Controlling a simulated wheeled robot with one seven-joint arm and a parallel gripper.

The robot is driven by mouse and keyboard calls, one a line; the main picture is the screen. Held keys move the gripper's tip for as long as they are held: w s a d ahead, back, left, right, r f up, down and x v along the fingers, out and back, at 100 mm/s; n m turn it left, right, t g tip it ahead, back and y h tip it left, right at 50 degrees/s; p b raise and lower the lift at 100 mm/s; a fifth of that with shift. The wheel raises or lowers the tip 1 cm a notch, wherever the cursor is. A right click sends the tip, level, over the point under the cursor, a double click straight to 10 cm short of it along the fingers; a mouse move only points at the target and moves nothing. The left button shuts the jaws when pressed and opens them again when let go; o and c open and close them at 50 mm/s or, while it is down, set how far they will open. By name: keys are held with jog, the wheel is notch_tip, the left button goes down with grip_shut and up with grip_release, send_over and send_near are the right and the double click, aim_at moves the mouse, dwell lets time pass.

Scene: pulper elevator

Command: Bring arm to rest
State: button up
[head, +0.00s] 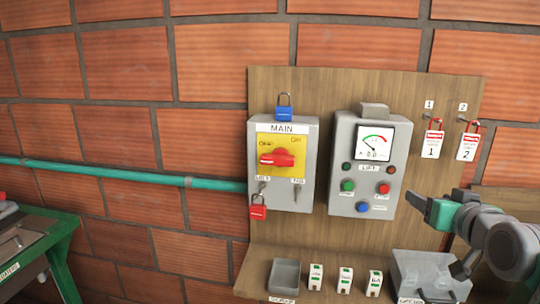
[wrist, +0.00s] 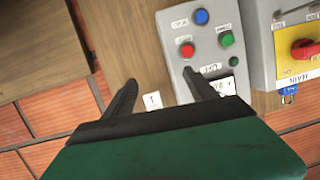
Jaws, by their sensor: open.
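My gripper (head: 418,203) is at the right in the head view, pointing left, near the right edge of the LIFT panel. In the wrist view its two dark fingers are apart, with nothing held between the fingertips (wrist: 160,80). The grey LIFT panel (head: 343,165) has a gauge and green, red and blue buttons. It also shows in the wrist view (wrist: 213,62), rotated, behind the fingers. I cannot tell whether a finger touches it.
The MAIN box (head: 309,190) has a red handle (head: 277,158), a blue padlock (head: 284,108) on top and a red padlock (head: 258,207) below. Tags (head: 432,144) and (head: 468,147) hang upper right. A grey tray (head: 284,275) and several small blocks stand below. A green bench (head: 62,245) is left.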

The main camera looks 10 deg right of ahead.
jog(key=s+a+f+n+g+y, duration=0.1)
jog(key=a+f+g+y, duration=0.15)
jog(key=a+f, duration=0.6)
jog(key=s+a+f+n+g+y, duration=0.1)
jog(key=a+f+g, duration=0.4)
jog(key=f, duration=0.7)
jog(key=s+a+f+n+g, duration=0.1)
jog(key=s+a+f+g, duration=0.4)
jog(key=s+a+f, duration=0.55)
jog(key=r, duration=0.1)
jog(key=d+r+t, duration=0.1)
jog(key=r, duration=0.1)
jog(key=shift+w+d+r+t, duration=0.15)
jog(key=shift+w+d+t, duration=0.05)
jog(key=shift+t, duration=0.05)
jog(key=shift+w+a, duration=0.1)
jog(key=shift+a, duration=0.1)
jog(key=shift+s+d+r, duration=0.15)
jog(key=shift+s+d, duration=0.05)
jog(key=shift+d, duration=0.1)
